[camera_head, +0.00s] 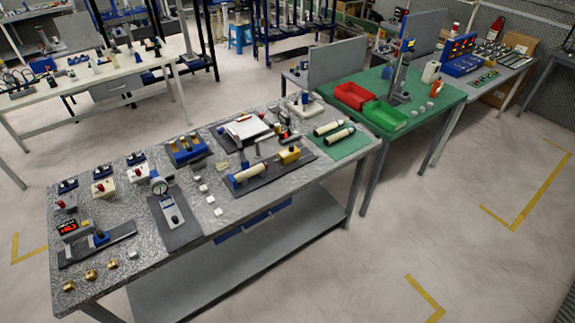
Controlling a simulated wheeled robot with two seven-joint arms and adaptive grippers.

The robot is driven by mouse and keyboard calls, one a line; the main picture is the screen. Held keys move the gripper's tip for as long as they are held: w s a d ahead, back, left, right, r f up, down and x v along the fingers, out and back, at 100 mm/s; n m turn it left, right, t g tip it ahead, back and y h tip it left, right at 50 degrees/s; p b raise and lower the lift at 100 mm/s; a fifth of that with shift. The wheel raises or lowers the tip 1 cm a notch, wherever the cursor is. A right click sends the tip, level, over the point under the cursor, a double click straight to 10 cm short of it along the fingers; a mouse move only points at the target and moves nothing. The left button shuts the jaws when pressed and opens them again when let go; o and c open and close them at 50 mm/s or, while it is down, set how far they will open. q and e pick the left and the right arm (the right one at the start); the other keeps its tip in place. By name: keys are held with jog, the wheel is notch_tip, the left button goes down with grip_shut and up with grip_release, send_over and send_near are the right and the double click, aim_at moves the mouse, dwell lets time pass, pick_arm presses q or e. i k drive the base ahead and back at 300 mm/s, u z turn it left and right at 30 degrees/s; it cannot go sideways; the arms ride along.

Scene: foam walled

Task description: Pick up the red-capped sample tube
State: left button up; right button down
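I cannot make out a red-capped sample tube for certain at this size. On the grey metal-topped bench (222,217), two cream cylinders (328,128) with dark ends lie on a green mat (350,146). Another pale cylinder (250,174) lies on a dark plate beside a yellow block (289,155). A blue holder (186,151) with brass-coloured pieces stands near the back edge. Small boxes with red knobs (138,171) stand at the left. Neither of my grippers is in view.
A green table (445,98) behind the right end carries a red bin (353,96) and a green bin (385,115). A white-topped bench (105,75) stands at the back left. Floor on the right is clear, with yellow tape marks (541,192).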

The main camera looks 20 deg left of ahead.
aim_at(258, 169)
jog(key=z, duration=0.25)
jog(key=i, duration=0.7)
jog(key=u, duration=0.55)
jog(key=i, duration=0.6)
jog(key=u, duration=0.5)
